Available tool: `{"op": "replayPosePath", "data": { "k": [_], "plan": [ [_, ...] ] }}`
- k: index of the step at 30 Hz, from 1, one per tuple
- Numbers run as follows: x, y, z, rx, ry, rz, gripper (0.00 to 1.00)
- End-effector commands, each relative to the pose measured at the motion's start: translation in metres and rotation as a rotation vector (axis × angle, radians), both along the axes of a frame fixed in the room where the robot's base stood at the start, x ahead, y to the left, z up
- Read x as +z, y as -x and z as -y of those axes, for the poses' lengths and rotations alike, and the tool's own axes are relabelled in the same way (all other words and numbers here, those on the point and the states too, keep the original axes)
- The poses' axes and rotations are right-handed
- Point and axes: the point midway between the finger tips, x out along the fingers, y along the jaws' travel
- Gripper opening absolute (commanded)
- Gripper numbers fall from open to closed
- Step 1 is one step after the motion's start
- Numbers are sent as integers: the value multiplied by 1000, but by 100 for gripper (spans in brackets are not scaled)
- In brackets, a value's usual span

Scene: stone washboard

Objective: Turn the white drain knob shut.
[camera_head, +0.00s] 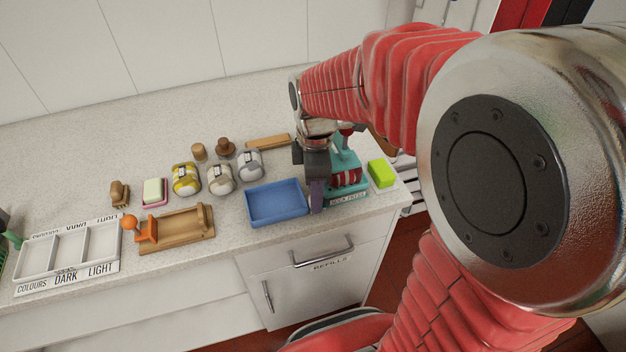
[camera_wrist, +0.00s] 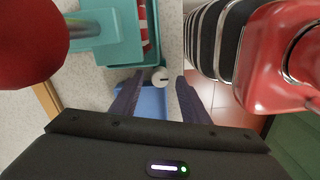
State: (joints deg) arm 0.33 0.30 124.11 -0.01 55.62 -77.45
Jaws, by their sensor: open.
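The white drain knob (camera_wrist: 160,76) shows in the wrist view as a small round cap with a dark mark, at the end of the teal sock press (camera_wrist: 122,38). My gripper (camera_head: 317,208) points down beside the press, above the right end of the blue tray (camera_head: 262,219). Its two dark purple fingers are open. In the wrist view the knob appears between the fingertips; I cannot tell whether they touch it.
A lime green block (camera_head: 381,173) lies right of the press, near the counter's edge. Several jars, a wooden stand (camera_head: 180,234) and a white sorting tray (camera_head: 70,252) are to the left. A wooden bar (camera_head: 268,142) lies behind. A cabinet handle (camera_head: 322,254) sticks out below the counter.

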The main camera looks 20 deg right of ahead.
Motion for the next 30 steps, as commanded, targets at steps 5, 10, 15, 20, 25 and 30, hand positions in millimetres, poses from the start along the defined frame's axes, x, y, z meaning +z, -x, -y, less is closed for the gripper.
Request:
{"op": "replayPosePath", "data": {
  "k": [5, 10, 15, 20, 25, 30],
  "plan": [
    [-7, 0, 0, 1, 0, 0, 42],
    [-7, 0, 0, 1, 0, 1, 42],
    [-7, 0, 0, 1, 0, 1, 34],
    [-7, 0, -1, 1, 0, 1, 23],
    [-7, 0, -1, 1, 0, 1, 11],
    [-7, 0, -1, 1, 0, 1, 0]
  ]
}}
